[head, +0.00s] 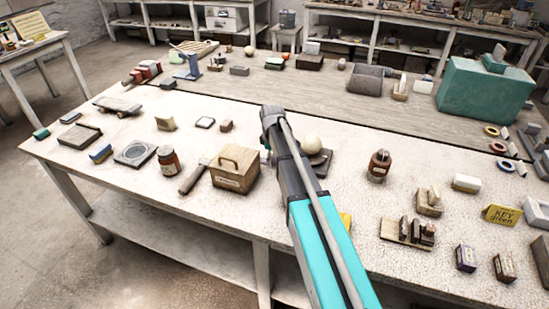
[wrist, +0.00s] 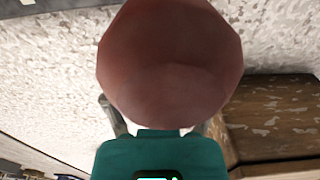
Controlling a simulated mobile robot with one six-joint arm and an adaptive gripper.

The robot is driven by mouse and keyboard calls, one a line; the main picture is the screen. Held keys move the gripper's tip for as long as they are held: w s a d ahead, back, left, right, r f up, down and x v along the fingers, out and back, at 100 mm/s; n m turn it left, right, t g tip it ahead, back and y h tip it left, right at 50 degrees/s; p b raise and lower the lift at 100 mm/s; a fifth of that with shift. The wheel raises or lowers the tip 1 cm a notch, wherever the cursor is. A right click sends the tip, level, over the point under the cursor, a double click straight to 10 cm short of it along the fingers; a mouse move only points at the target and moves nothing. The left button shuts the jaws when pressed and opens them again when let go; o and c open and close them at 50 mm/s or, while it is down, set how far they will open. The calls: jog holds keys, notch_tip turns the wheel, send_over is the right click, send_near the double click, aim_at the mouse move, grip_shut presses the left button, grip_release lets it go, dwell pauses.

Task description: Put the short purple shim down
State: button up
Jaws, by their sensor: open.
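I cannot make out a short purple shim in either view. My gripper (wrist: 157,118) shows in the wrist view as a teal body with a grey finger at each side, spread apart. A large, smooth reddish-brown rounded thing (wrist: 170,60) fills the upper middle of that view, very near the camera, and hides what lies between and beyond the fingers. I cannot tell whether it touches them. In the head view my arm covers the gripper. A tiny purplish patch (head: 264,157) shows left of the arm; I cannot tell what it is.
A wooden box with a handle (head: 229,178) stands left of my arm. A cream sphere (head: 312,143) and a dark block (head: 320,161) are just right of it. A brown bottle (head: 379,167) stands farther right. The speckled tabletop (head: 335,190) has bare patches among several small objects.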

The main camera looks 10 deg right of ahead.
aim_at(273, 159)
jog(key=shift+r, duration=0.15)
notch_tip(273, 159, up, 12)
jog(key=p, duration=1.2)
dwell(0.7)
jog(key=shift+s, duration=0.1)
jog(key=s+a+m, duration=0.1)
jog(key=s+m, duration=1)
jog(key=s, duration=1.2)
jog(key=shift+a, duration=0.35)
